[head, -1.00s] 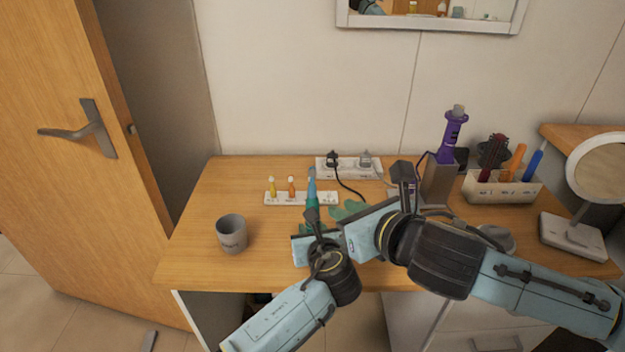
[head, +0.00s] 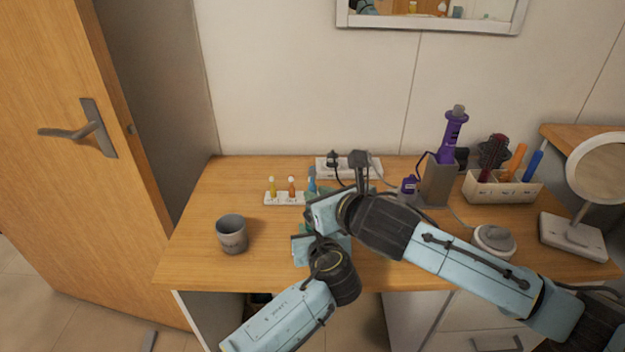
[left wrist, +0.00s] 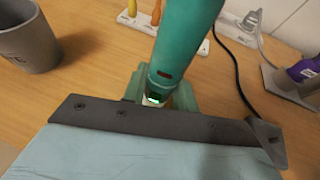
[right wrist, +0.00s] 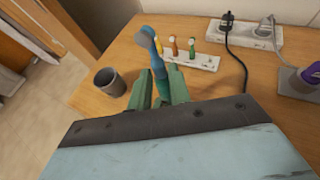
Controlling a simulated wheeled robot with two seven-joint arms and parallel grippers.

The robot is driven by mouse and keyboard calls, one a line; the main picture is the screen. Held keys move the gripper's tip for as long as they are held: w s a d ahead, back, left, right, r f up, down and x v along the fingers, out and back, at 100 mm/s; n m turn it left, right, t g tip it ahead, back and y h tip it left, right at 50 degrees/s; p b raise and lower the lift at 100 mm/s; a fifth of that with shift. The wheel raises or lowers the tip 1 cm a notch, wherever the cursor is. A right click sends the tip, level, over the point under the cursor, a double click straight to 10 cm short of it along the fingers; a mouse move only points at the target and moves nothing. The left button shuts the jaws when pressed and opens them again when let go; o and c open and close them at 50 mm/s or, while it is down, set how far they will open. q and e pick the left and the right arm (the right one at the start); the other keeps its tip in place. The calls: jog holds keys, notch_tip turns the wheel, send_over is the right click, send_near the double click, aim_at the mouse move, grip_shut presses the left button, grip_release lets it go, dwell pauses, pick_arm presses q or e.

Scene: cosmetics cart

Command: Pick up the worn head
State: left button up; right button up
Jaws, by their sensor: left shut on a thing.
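An electric toothbrush with a teal handle stands upright over the desk; its handle fills the middle of the left wrist view (left wrist: 185,50). My left gripper (left wrist: 160,98) is shut on this handle. The worn head, blue with a greyish top (right wrist: 147,42), sits on the toothbrush; its blue top also shows in the head view (head: 312,182). My right gripper (right wrist: 159,90) is open, its green fingers on either side of the toothbrush and below the head's top. In the head view my right gripper hides much of the brush and the left fingertips.
A white rack (right wrist: 203,61) behind holds yellow, orange and green heads. A grey cup (head: 231,236) stands left. A power strip (head: 328,170) with cables lies at the back. A grey holder (head: 437,185) with a purple device, a round jar (head: 493,241) and a mirror stand right.

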grip_shut()
pick_arm(q)
jog(key=o, duration=1.1)
pick_arm(e)
notch_tip(320, 180, up, 10)
pick_arm(q)
jog(key=shift+s, duration=0.1)
